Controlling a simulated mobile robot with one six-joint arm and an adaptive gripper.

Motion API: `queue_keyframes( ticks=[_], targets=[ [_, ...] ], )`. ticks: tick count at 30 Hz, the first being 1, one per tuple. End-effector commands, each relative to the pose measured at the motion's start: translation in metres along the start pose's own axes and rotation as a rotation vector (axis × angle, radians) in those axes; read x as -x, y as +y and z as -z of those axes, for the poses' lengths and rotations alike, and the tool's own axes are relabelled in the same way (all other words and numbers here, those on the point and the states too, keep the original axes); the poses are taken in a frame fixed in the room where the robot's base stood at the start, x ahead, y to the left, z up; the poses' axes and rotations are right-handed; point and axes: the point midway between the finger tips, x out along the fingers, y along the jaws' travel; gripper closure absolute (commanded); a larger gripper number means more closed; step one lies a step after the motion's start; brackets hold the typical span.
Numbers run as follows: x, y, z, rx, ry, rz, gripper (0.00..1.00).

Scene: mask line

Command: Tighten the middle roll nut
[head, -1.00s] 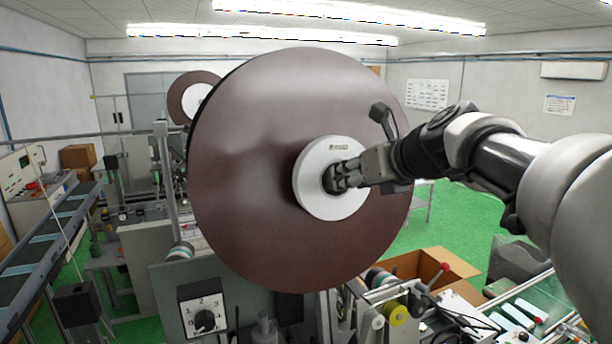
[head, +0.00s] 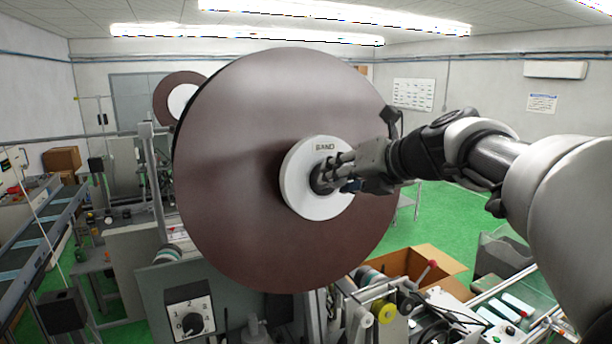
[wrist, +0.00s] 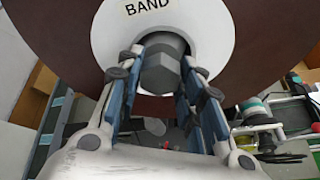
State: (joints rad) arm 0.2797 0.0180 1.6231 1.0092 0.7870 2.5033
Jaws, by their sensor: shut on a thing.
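The large brown roll (head: 240,200) stands upright in the middle of the head view, with a white hub disc (head: 318,205) at its centre marked "BAND". The dark grey roll nut (wrist: 162,68) sits at the hub's centre, its faceted end facing the wrist camera. My gripper (head: 328,176) reaches in from the right and is shut on the nut. In the wrist view the gripper fingers (wrist: 166,75) lie on the left and right of the nut. In the head view the fingers partly hide the nut.
A smaller brown roll (head: 165,100) stands behind at the left. A dial box (head: 190,312) is below the large roll. An open cardboard box (head: 420,262) and machine parts lie at the lower right. A conveyor (head: 40,245) runs along the left.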

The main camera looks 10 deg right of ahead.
Motion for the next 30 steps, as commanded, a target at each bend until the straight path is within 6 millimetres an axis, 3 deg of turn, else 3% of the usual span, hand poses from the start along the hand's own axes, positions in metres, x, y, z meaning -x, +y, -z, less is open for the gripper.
queue_keyframes(
  ticks=[7,8,17,26,30],
  targets=[
    [0.000,0.000,0.000,-0.002,0.001,0.000,0.90],
    [0.000,0.000,0.000,-0.002,0.001,0.000,0.65],
    [0.000,0.000,0.000,-0.001,0.000,0.000,0.45],
    [0.001,0.000,0.000,0.000,0.000,0.000,0.45],
    [0.011,0.000,-0.001,0.000,-0.002,0.001,0.45]
  ],
)
